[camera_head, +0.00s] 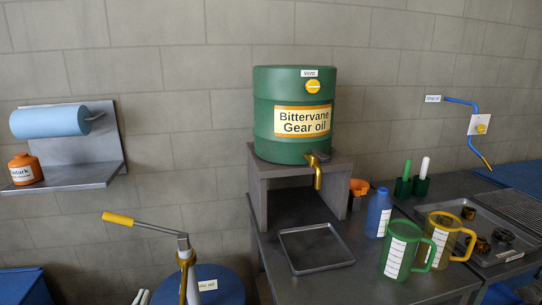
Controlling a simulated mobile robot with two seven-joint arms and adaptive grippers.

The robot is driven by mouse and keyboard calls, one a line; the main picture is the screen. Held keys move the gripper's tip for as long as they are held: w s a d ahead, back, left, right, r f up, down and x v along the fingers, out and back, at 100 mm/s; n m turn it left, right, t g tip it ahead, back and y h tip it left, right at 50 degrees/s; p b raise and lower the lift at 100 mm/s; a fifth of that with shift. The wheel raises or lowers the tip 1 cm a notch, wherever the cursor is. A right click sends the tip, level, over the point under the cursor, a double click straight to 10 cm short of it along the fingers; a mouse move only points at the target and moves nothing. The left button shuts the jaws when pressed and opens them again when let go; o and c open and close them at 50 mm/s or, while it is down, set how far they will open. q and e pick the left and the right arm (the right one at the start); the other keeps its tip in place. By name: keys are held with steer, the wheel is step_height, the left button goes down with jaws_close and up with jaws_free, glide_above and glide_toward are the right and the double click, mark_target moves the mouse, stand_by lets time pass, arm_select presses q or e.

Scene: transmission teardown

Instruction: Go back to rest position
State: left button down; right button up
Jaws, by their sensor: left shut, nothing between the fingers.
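My left gripper (141,298) shows only as small pale fingertips at the bottom edge, left of the blue drum. It is shut with nothing between its fingers, and the rest of it is out of the frame. It is apart from the bench and the things on it. My right gripper is not in view.
A lever pump with a yellow handle (118,218) rises beside the gripper at the blue drum (228,289). A green oil barrel (292,95) stands on a stand above an empty tray (315,247). Measuring jugs (401,250) crowd the bench's right side.

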arm_select(q)
steer(key=s+d+f+m+g, duration=0.3)
steer(key=s+f+g, duration=0.1)
steer(key=s+f, duration=0.15)
steer(key=s+a+m+g+y, duration=0.15)
steer(key=s+g, duration=0.25)
steer(key=s, duration=0.6)
steer(key=s+a+m+g+y, duration=0.1)
steer(key=s+a+g+y, duration=0.2)
steer(key=s, duration=0.7)
steer(key=w+d+f+n+t+h, duration=0.1)
steer(key=d+f+n+t+h, duration=0.2)
steer(key=d+f+h, duration=0.5)
steer(key=d+f, duration=0.5)
steer(key=d, duration=0.3)
steer(key=shift+w+f, duration=0.4)
